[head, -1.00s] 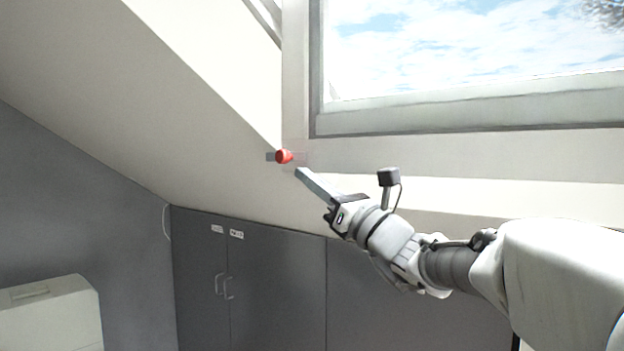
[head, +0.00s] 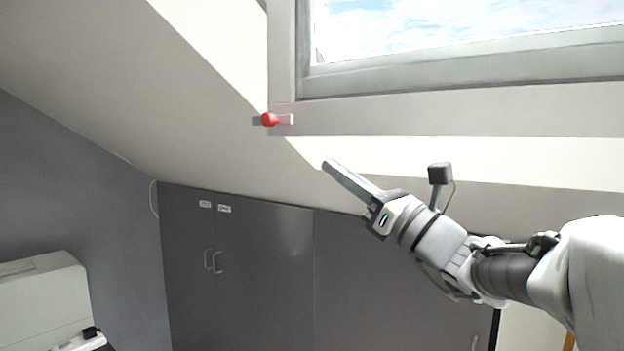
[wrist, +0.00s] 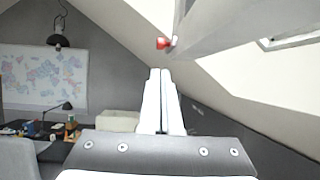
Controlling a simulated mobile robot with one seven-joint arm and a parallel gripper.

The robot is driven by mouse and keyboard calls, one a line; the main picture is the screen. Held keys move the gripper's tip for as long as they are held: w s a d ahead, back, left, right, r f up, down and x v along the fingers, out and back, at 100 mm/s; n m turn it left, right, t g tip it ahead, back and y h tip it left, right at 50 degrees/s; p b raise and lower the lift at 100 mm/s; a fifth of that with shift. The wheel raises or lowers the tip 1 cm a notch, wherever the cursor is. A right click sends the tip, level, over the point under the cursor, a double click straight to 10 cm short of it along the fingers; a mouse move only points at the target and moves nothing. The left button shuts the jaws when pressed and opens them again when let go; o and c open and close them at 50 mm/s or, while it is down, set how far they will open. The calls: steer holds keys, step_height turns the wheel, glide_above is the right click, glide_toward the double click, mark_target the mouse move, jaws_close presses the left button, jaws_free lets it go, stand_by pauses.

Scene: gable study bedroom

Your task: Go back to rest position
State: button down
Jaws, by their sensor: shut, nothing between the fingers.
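My gripper (head: 328,166) is raised in front of the sloped wall, below the window, in the head view. Its fingers are together with nothing between them; the closed fingers also show in the wrist view (wrist: 161,72). A small red knob (head: 269,119) on a grey mount sits at the lower left corner of the window frame, up and left of the fingertips and apart from them. The red knob also shows in the wrist view (wrist: 163,43), above the fingertips.
Dark grey cabinets (head: 255,270) stand below the sloped wall. A pale box-like unit (head: 40,300) is at the lower left. The wrist view shows a desk (wrist: 50,145) with a lamp (wrist: 62,108), a wall map (wrist: 50,78) and a hanging lamp (wrist: 58,38).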

steer(key=s+a+f+n+g+h, duration=0.3)
steer(key=s+a+f+n+g, duration=0.15)
steer(key=s+f+n, duration=0.35)
steer(key=s+a+f+n+g+h, duration=0.3)
steer(key=s+f+n+g, duration=0.25)
steer(key=f, duration=0.45)
steer(key=s+d+f+n+h, duration=0.5)
steer(key=d+f+n, duration=0.1)
steer(key=d, duration=0.2)
steer(key=s+d+f+n+h, duration=0.4)
steer(key=d+f+n+h, duration=0.2)
steer(key=d+f+n, duration=0.1)
steer(key=shift+s+d, duration=0.35)
steer(key=shift+d, duration=0.35)
steer(key=shift+d+f, duration=0.1)
steer(key=shift+d, duration=0.1)
